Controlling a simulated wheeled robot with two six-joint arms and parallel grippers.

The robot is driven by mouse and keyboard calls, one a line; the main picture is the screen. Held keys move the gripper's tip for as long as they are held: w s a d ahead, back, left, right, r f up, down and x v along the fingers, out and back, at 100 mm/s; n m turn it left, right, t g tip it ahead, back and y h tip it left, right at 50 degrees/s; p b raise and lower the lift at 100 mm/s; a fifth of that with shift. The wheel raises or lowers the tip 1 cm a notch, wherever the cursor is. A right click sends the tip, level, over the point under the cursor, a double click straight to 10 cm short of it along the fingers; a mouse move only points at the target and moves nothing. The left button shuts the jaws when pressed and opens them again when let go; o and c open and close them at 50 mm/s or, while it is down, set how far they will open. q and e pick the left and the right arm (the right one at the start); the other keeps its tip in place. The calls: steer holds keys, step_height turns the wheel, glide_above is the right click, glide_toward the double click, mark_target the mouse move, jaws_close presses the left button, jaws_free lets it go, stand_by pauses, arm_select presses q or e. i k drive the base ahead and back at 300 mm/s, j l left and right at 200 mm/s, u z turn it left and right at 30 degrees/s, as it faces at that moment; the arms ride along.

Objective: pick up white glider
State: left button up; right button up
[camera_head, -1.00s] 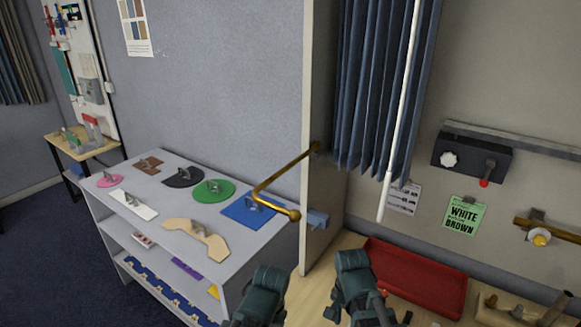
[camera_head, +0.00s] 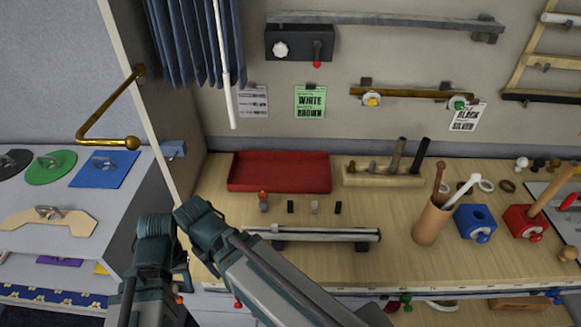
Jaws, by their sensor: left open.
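Several small pieces stand in a row on the wooden table in front of the red tray. One pale piece (camera_head: 314,207) among them looks like the white glider, though it is too small to be sure. It stands upright between two dark pieces. My left gripper (camera_head: 185,281) is partly visible low at the left, beside the table's left end and well apart from the pale piece. It is open, and I see nothing in it. My arm links hide much of it. I cannot make out my right gripper; only teal arm links show.
A rail (camera_head: 320,235) lies in front of the small pieces. The red tray (camera_head: 280,172) is behind them, with a wooden block (camera_head: 384,177) to its right. A cup of sticks (camera_head: 432,222) stands farther right. A brass hook (camera_head: 105,141) juts out at left.

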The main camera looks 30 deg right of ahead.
mark_target(314, 205)
steer(key=z, duration=1.25)
steer(key=k+l+u, duration=0.1)
steer(key=l, duration=0.15)
steer(key=l+u, duration=0.15)
steer(key=k+j+z, duration=0.3)
steer(key=j, duration=0.15)
steer(key=k+j+z, duration=0.3)
steer(key=i+j+z, duration=0.2)
steer(key=z, duration=0.15)
steer(key=i+j+z, duration=0.2)
steer(key=z, duration=0.15)
steer(key=i+j+z, duration=0.15)
steer(key=j+z, duration=0.2)
